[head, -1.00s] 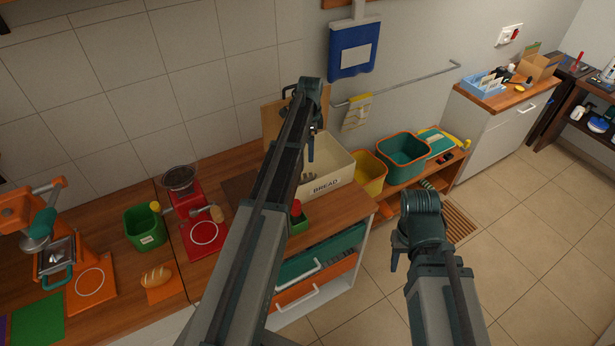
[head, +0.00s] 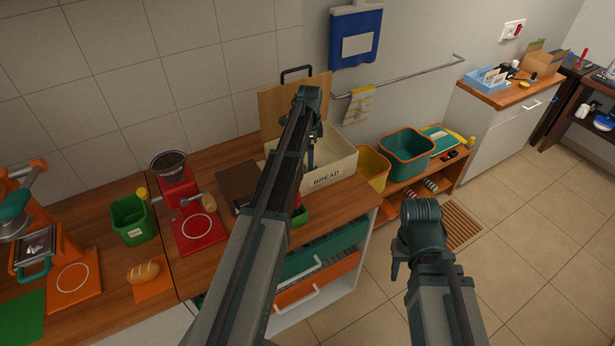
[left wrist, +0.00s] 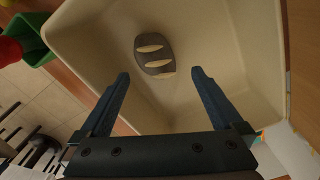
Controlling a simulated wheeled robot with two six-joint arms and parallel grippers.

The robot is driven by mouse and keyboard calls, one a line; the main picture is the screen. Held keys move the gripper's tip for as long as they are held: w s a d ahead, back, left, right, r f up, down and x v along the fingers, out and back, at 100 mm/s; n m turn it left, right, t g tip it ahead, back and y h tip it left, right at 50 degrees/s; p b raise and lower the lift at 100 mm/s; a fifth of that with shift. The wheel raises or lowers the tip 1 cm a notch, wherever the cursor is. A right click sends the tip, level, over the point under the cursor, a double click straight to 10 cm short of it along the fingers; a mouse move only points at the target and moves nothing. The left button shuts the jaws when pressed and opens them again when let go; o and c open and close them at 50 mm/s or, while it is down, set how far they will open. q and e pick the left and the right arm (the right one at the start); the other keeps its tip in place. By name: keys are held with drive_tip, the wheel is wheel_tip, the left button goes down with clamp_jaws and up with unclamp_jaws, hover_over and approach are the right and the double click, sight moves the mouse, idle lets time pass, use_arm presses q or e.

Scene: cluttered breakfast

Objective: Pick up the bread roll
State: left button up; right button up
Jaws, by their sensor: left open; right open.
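A dark brown bread roll (left wrist: 155,55) with pale slashes lies on the floor of the cream bread bin in the left wrist view. The bin, marked BREAD (head: 340,170), stands at the counter's right end in the head view; my left arm hides part of its inside. My left gripper (left wrist: 160,74) is open above the bin, its fingers pointing towards the roll, with nothing between them. A golden slashed roll (head: 144,271) lies on an orange mat (head: 153,292) at the counter's left. My right gripper (head: 395,268) is open and empty, off the counter's right side.
A wooden lid or board (head: 285,105) stands upright behind the bin. A red grinder (head: 183,190) and a green tub (head: 133,220) stand to its left. Yellow (head: 373,167) and teal (head: 405,155) tubs stand on a low shelf to its right.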

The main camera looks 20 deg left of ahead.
sight(307, 170)
use_arm(q)
drive_tip(key=f+b, duration=0.2)
drive_tip(key=f, duration=0.1)
drive_tip(key=f+b, duration=0.1)
drive_tip(key=b, duration=0.1)
drive_tip(key=shift+s+a+f, duration=0.15)
drive_tip(key=shift+s+a, duration=0.05)
drive_tip(key=shift+s, duration=0.15)
drive_tip(key=shift+f+b, duration=0.5)
drive_tip(key=shift+b, duration=0.1)
drive_tip(key=shift+r, duration=0.1)
drive_tip(key=shift+c, duration=0.3)
drive_tip(key=c, duration=1.3)
drive_tip(key=shift+o, duration=0.2)
drive_tip(key=shift+r, duration=0.1)
